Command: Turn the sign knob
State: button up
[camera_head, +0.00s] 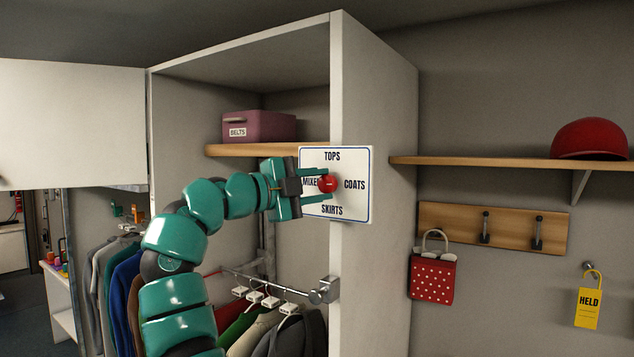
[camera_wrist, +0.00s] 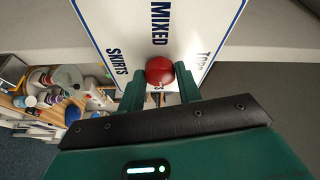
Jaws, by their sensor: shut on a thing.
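The sign (camera_head: 352,207) is a white plate with a blue border on the front edge of the wardrobe's side panel. It reads TOPS above, COATS right, SKIRTS below and MIXED left. The red round sign knob (camera_head: 328,184) sits at its middle. My gripper (camera_head: 322,184) reaches in from the left and is shut on the knob, one finger above and one below it. In the wrist view the knob (camera_wrist: 160,71) sits between the two fingertips, with the sign (camera_wrist: 130,25) behind it. Which word the knob points to cannot be told. My fingers partly cover the sign's left side.
The open wardrobe (camera_head: 372,100) holds a purple BELTS box (camera_head: 259,126) on a shelf. Clothes (camera_head: 285,335) hang from a rail below my arm. At right are a wall shelf (camera_head: 470,163) with a red hat (camera_head: 590,138), hooks (camera_head: 486,228), a dotted bag (camera_head: 432,279) and a yellow HELD tag (camera_head: 588,302).

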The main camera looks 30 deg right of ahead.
jog(key=shift+m, duration=0.4)
jog(key=o, duration=1)
jog(key=shift+a, duration=0.1)
jog(key=shift+a+f, duration=0.1)
jog(key=shift+a, duration=0.25)
jog(key=a+b, duration=0.1)
jog(key=a, duration=1.5)
jog(key=shift+a+b, duration=0.25)
jog(key=shift+b, duration=0.15)
